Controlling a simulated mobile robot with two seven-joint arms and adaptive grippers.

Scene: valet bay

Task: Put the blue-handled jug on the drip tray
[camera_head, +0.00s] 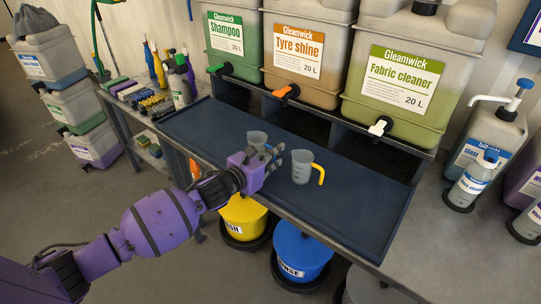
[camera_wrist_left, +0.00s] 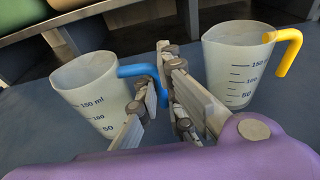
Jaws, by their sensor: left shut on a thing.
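The blue-handled jug (camera_head: 257,137) is a small translucent measuring jug, partly hidden behind my left gripper in the head view. In the left wrist view the jug (camera_wrist_left: 88,88) shows at the left, roughly upright. My left gripper (camera_wrist_left: 160,100) is shut on its blue handle (camera_wrist_left: 142,70). The left gripper (camera_head: 262,165) is over the dark blue flat surface (camera_head: 345,207) under the taps. I cannot tell whether the jug touches it, or whether this surface is the drip tray. My right gripper is not in view.
A yellow-handled jug (camera_head: 302,167) stands close to the right of my left gripper. Taps of the large containers (camera_head: 392,80) overhang the back. Bottles (camera_head: 468,185) stand at the right; brushes (camera_head: 155,103) lie at the left. The dark blue surface is clear at the right.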

